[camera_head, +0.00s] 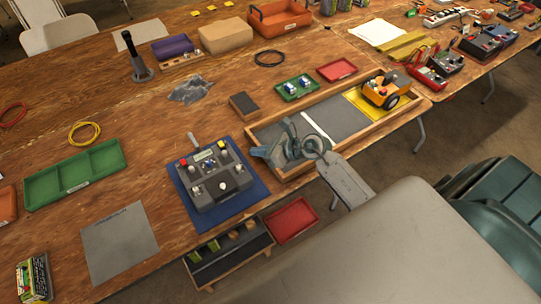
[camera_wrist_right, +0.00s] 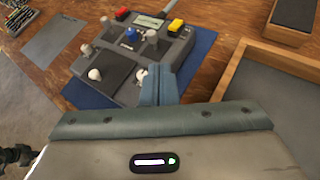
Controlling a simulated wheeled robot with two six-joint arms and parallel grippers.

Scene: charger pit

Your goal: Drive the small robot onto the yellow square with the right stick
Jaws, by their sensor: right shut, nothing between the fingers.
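The small robot (camera_head: 376,92) is orange with black wheels. It stands at the far right end of the wooden-walled pit (camera_head: 262,131), over the yellow square (camera_head: 366,109), whose yellow shows to its left and in front. The grey controller (camera_head: 226,197) lies on a blue mat and carries several sticks and knobs; it also shows in the right wrist view (camera_wrist_right: 110,60). Which one is the right stick I cannot tell for sure. My right gripper (camera_head: 256,152) is shut and empty beside the controller's right edge. In the wrist view its fingertips (camera_wrist_right: 158,70) are together. My left gripper is out of view.
A green tray (camera_head: 70,178) and a grey sheet (camera_head: 120,243) lie left of the controller. A low rack (camera_head: 232,262) and red bin (camera_head: 292,221) sit at the front edge. A small green tray (camera_head: 297,95) stands behind the pit. The table's middle left is mostly clear.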

